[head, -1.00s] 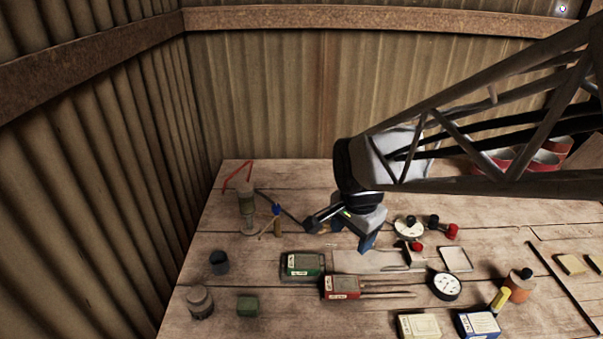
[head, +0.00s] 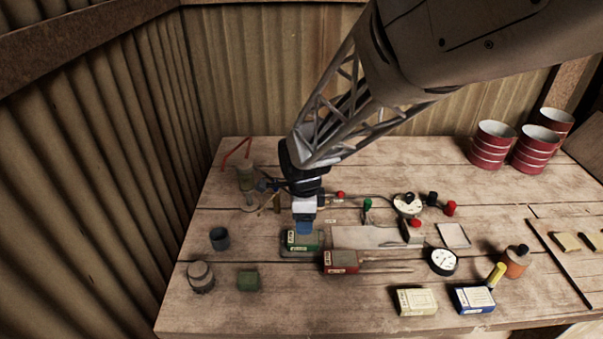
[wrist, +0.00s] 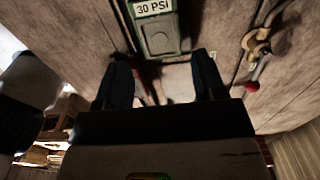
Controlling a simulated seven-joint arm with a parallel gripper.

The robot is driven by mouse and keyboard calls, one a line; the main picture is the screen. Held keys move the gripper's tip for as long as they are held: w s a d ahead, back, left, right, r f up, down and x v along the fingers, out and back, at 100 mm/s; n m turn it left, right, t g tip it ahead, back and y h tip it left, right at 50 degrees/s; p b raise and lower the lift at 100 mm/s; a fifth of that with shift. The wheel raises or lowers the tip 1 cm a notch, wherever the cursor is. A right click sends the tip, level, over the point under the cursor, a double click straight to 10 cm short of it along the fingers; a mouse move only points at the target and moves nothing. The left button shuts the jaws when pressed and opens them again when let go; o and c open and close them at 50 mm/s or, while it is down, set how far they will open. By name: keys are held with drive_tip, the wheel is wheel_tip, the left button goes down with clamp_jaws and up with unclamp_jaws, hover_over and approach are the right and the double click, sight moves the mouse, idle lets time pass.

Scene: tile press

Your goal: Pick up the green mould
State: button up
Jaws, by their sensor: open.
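The green mould (head: 304,243) is a flat block with a white label on its front, lying on the table left of centre. In the wrist view its grey-green body (wrist: 158,35) shows with a label reading "30 PSI". My gripper (head: 304,227) is over the mould's back part, pointing down, and hides some of it in the head view. In the wrist view my gripper (wrist: 164,80) has its two dark fingers apart with nothing held. The mould lies ahead of the gap between them. I cannot tell the exact height between fingertips and mould.
A red labelled mould (head: 341,261) lies close at the right. A lever stand (head: 247,178) is behind left. Cream (head: 416,301) and blue (head: 476,299) boxes are at the front.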

sight(303, 237)
drive_tip(key=shift+f, duration=1.3)
drive_tip(key=shift+s+f, duration=0.1)
drive_tip(key=shift+f, duration=2.5)
drive_tip(key=shift+c, duration=0.2)
drive_tip(key=c, duration=0.7)
